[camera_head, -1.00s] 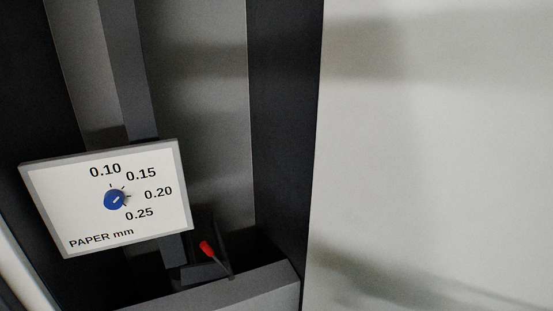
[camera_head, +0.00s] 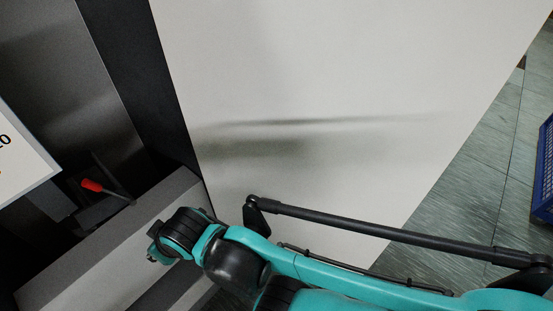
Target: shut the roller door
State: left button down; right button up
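A large pale flat panel (camera_head: 330,60) fills the middle of the view, beside the dark upright edge of the machine's opening; it looks like the door, standing open. The opening at left shows the grey interior. My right arm comes in from the lower right in front of the panel's lower part. Its far end, with my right gripper (camera_head: 157,254), is at the lower left over the grey ledge (camera_head: 100,245). Its fingers are too small and dark to read, and I cannot tell whether it touches anything. My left gripper is out of view.
A red-tipped lever (camera_head: 92,185) and part of a white sign (camera_head: 20,160) are at the left. A blue crate (camera_head: 545,175) stands on the tiled floor at right, with bare floor beside the panel.

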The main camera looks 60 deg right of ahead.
aim_at(355, 109)
jog(key=k+l+u, duration=0.1)
jog(key=k+u, duration=1.05)
jog(key=u, duration=0.15)
jog(key=k+l+u, duration=0.2)
jog(key=k+u, duration=0.7)
jog(key=k, duration=0.2)
jog(key=k+j+u, duration=0.25)
jog(key=k+u, duration=0.2)
jog(key=k+l, duration=0.15)
jog(key=k, duration=0.2)
jog(key=k+l+u, duration=0.1)
jog(key=k, duration=0.3)
jog(key=k+l, duration=0.25)
jog(key=k, duration=0.15)
jog(key=i+l+z, duration=0.1)
jog(key=z, duration=0.35)
jog(key=i+l+z, duration=0.1)
jog(key=z, duration=0.3)
jog(key=i+l+z, duration=0.1)
jog(key=z, duration=0.35)
jog(key=i+z, duration=0.2)
jog(key=z, duration=0.2)
jog(key=k, duration=0.45)
jog(key=k+l, duration=0.1)
jog(key=l, duration=0.3)
jog(key=k+l+z, duration=0.1)
jog(key=l, duration=0.35)
jog(key=k+l+z, duration=0.1)
jog(key=l, duration=0.3)
